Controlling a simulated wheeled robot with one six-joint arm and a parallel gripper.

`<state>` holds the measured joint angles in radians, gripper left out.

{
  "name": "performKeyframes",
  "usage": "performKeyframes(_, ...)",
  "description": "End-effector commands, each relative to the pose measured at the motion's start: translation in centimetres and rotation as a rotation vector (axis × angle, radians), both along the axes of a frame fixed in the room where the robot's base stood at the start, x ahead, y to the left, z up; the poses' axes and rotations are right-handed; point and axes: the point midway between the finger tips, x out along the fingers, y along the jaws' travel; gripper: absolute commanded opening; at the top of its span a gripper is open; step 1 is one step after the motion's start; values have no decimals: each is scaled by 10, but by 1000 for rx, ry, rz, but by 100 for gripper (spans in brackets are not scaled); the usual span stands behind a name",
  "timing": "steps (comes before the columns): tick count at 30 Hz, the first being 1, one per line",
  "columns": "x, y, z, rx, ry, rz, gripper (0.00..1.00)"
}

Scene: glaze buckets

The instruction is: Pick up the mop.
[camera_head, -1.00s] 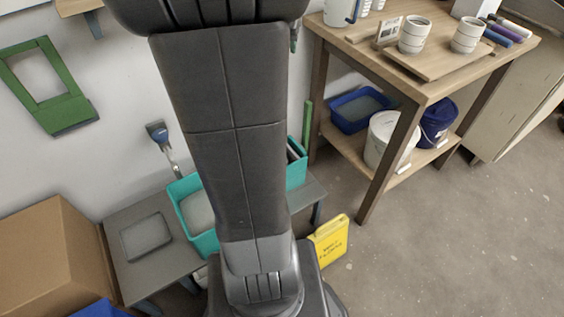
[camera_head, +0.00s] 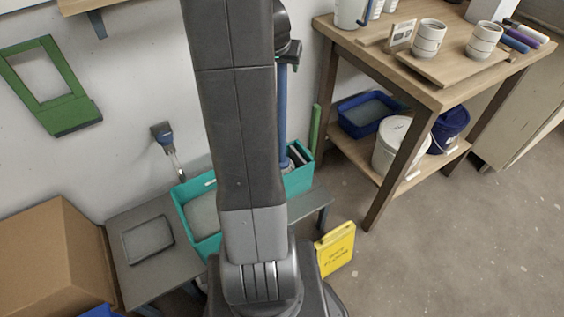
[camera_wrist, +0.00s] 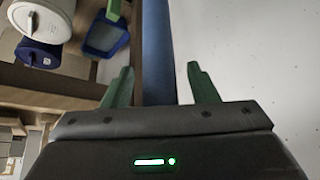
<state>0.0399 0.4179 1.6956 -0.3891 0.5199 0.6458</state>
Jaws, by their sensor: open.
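The mop shows as a blue upright handle (camera_head: 282,112) in the head view, rising from the right end of the teal bin; its lower end is partly hidden by my arm and the bin. In the wrist view the blue handle (camera_wrist: 158,45) runs from the top edge down between the fingers. My gripper (camera_wrist: 160,83) is open, with one green finger on each side of the handle and gaps showing between. In the head view my gripper (camera_head: 292,52) is at the upper part of the handle, mostly behind my arm.
The teal bin (camera_head: 206,248) stands on a low grey bench (camera_head: 118,262). A yellow floor sign (camera_head: 337,250) stands right of it. A wooden table (camera_head: 440,95) with cups and lower-shelf buckets is at right. A cardboard box (camera_head: 40,245) is at left. Floor at right is clear.

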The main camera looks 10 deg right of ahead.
Motion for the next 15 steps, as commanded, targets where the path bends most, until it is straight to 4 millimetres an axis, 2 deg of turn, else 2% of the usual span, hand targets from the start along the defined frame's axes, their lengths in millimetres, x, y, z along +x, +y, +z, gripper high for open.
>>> performKeyframes(8,1,0,-1,0,-1,0,51)
performKeyframes(15,1,0,-1,0,-1,0,4)
